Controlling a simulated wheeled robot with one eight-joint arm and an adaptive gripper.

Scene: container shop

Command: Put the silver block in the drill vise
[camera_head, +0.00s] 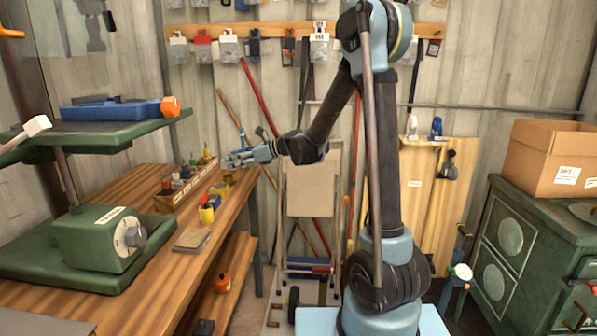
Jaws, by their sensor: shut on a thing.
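The blue drill vise (115,108) lies on the raised green table (95,132) of the drill press at the left, with an orange knob at its right end. My gripper (234,158) points left above the far end of the wooden workbench, right of the vise and apart from it. Its fingers are shut on a small greyish thing, which looks like the silver block. The block is too small and too close in colour to the fingers to make out its outline. The gap between the vise jaws is not clear from here.
A wooden rack of small tools (186,187), a yellow cup (207,213) and a flat grey-brown piece (192,239) are on the workbench (150,290). A green drill press head or box with a dial (98,238) stands below the vise table. A cardboard box (553,158) sits on a green cabinet at the right.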

